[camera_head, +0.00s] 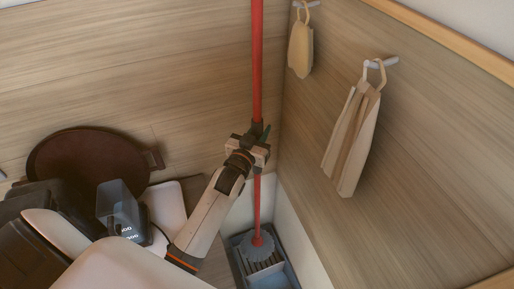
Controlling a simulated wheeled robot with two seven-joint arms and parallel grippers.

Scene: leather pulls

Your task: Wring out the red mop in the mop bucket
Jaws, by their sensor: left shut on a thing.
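The red mop (257,60) stands nearly upright, with its long handle running from the top edge down to the bucket. Its grey mop head (256,246) is at the bucket, over or on the dark slatted part; I cannot tell how far in it sits. The blue-grey mop bucket (284,277) stands on the floor in the corner, cut off by the bottom edge. My left gripper (255,146) is shut around the handle, well above the mop head. My right gripper is not in view.
Wooden walls meet in a corner behind the mop. A dark round pan-like object (88,162) is at the left.

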